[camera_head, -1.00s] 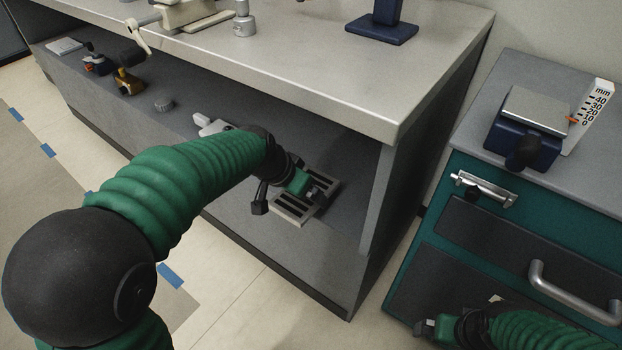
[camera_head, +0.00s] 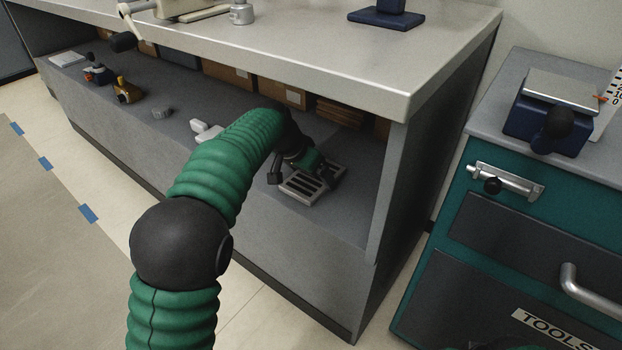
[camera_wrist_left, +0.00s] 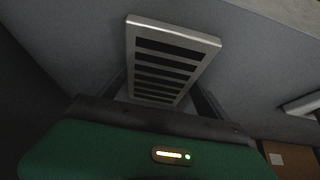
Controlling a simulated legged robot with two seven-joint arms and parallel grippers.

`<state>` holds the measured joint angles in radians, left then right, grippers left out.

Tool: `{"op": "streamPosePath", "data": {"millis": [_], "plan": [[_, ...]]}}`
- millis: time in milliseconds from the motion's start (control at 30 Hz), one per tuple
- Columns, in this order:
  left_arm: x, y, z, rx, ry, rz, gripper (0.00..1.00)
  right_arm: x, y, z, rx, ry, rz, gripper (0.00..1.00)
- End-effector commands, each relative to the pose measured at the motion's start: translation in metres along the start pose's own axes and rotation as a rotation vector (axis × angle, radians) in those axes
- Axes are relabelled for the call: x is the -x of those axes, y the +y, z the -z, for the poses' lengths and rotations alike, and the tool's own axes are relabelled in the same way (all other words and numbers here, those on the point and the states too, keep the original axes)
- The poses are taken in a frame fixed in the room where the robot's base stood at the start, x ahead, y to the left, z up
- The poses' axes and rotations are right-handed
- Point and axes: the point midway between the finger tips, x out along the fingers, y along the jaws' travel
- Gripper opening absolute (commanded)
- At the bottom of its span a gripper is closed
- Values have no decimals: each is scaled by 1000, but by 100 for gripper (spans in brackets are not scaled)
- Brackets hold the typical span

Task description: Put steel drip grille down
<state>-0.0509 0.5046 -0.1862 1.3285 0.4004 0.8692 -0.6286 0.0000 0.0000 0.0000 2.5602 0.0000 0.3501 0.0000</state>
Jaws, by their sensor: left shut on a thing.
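The steel drip grille (camera_head: 301,187) is a flat metal plate with dark slots, at the right end of the lower shelf (camera_head: 225,125), near its front edge. My left gripper (camera_head: 322,172) reaches in under the counter and is shut on the grille. In the left wrist view the slotted grille (camera_wrist_left: 168,22) extends out from between the fingers, over a grey surface. I cannot tell whether the grille touches the shelf. My right gripper is not in view; only a sliver of green arm shows at the bottom edge.
The counter top (camera_head: 330,55) overhangs the shelf. A side panel (camera_head: 425,150) closes its right end. Cardboard boxes (camera_head: 280,92) line the shelf's back. A teal drawer cabinet (camera_head: 450,225) stands right.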

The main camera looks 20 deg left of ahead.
Motion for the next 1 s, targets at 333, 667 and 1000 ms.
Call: {"op": "streamPosePath", "data": {"millis": [333, 667, 1000], "plan": [[2, 0, 0, 0, -2, 0, 100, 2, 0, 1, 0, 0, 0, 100], [64, -1, -6, 4, -2, 0, 100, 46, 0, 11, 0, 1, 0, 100], [104, 0, -84, 3, -3, 0, 100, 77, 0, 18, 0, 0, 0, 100]]}}
